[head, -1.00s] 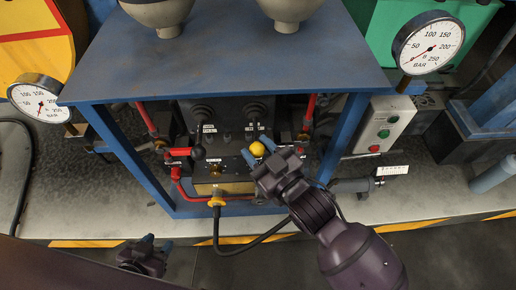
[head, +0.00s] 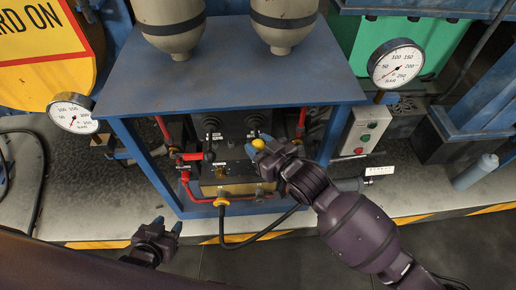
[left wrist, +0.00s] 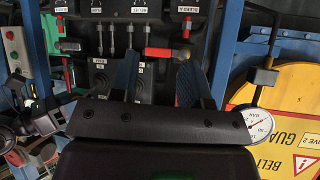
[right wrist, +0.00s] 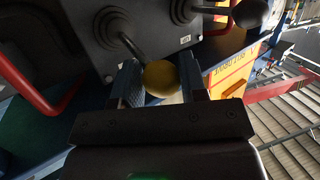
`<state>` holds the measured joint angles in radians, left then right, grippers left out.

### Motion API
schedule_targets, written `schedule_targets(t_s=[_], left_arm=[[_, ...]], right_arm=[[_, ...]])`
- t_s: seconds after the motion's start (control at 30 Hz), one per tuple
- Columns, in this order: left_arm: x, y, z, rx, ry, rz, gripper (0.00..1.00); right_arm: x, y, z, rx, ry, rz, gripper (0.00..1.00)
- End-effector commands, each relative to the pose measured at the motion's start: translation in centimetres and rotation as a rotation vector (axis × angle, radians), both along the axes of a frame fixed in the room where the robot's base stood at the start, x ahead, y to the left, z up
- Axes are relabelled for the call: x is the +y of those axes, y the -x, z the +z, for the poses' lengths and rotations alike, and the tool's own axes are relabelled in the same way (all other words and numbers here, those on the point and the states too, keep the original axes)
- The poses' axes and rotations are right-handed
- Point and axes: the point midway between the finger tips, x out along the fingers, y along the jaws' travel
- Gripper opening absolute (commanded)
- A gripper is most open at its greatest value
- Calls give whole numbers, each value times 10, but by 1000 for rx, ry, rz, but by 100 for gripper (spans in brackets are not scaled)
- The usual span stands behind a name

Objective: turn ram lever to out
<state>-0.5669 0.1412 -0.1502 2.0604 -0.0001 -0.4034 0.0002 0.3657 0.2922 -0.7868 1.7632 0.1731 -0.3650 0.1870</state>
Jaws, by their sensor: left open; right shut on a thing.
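A yellow ball knob (head: 258,144) sits at the end of a bent black lever on the dark control panel under the blue frame. In the right wrist view the knob (right wrist: 161,78) is between the two fingers of my right gripper (right wrist: 160,82), which is shut on it. The lever's rod (right wrist: 133,48) runs up to a round black boot. My left gripper (head: 168,227) is open and empty, low in front of the frame. In the left wrist view its fingers (left wrist: 160,85) are apart, facing the panel. The lever's position label is too small to read.
A second lever has a black knob (right wrist: 250,13). Red pipes (head: 188,180) and a yellow-collared hose (head: 222,202) lie left of and below the panel. A blue shelf (head: 240,90) overhangs it. A button box (head: 365,130) and pressure gauges (head: 396,64) flank the frame.

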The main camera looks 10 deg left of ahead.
Motion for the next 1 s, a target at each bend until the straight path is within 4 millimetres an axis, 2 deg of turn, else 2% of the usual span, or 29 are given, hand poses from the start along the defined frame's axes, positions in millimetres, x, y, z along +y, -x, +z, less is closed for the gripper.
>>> schedule_targets(t_s=[0.03, 0.17, 0.67, 0.7, 0.83, 1.0], left_arm=[[1, -2, 11, -14, 0, 2, 43], [3, 3, 16, -14, -2, 6, 43], [5, 9, 13, 2, -4, 8, 43], [5, 9, 13, 1, -4, 8, 43], [5, 9, 14, -1, -4, 8, 43], [5, 7, 15, -4, -6, 7, 43]], right_arm=[[3, 0, 12, 9, 0, 5, 0], [3, -2, 17, 42, 9, 5, 0], [5, -5, 21, 45, 2, 6, 0], [5, -5, 21, 43, 2, 5, 40], [4, -5, 20, 45, 5, 4, 59], [3, -5, 18, 48, 7, 2, 62]])
